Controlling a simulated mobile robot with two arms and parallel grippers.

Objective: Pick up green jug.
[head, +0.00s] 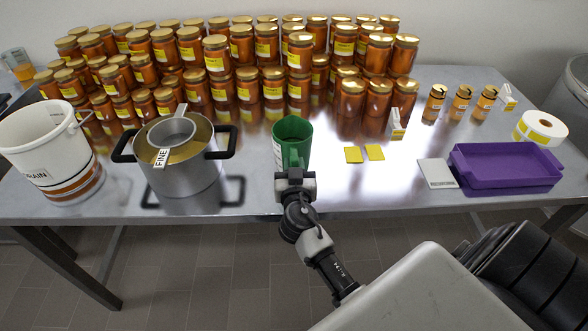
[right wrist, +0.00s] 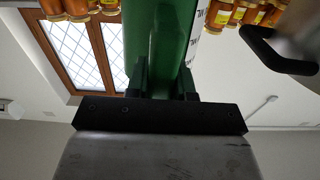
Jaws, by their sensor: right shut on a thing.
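The green jug (head: 292,139) is upright at the middle of the steel table in the head view, open at the top, with a white label on its left side. My right gripper (head: 294,178) is at its near side, shut on it. In the right wrist view the green jug (right wrist: 162,40) fills the space between the two fingers of my right gripper (right wrist: 162,82). I cannot tell whether its base touches the table. My left gripper is not in view.
A steel pot (head: 190,178) with a FINE-tagged strainer and a white bucket (head: 40,145) stand left. Many honey jars (head: 215,55) are stacked behind. Yellow cards (head: 353,155), a purple tray (head: 505,166) and a label roll (head: 541,127) lie right. The table (head: 340,195) is clear right of the jug's front.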

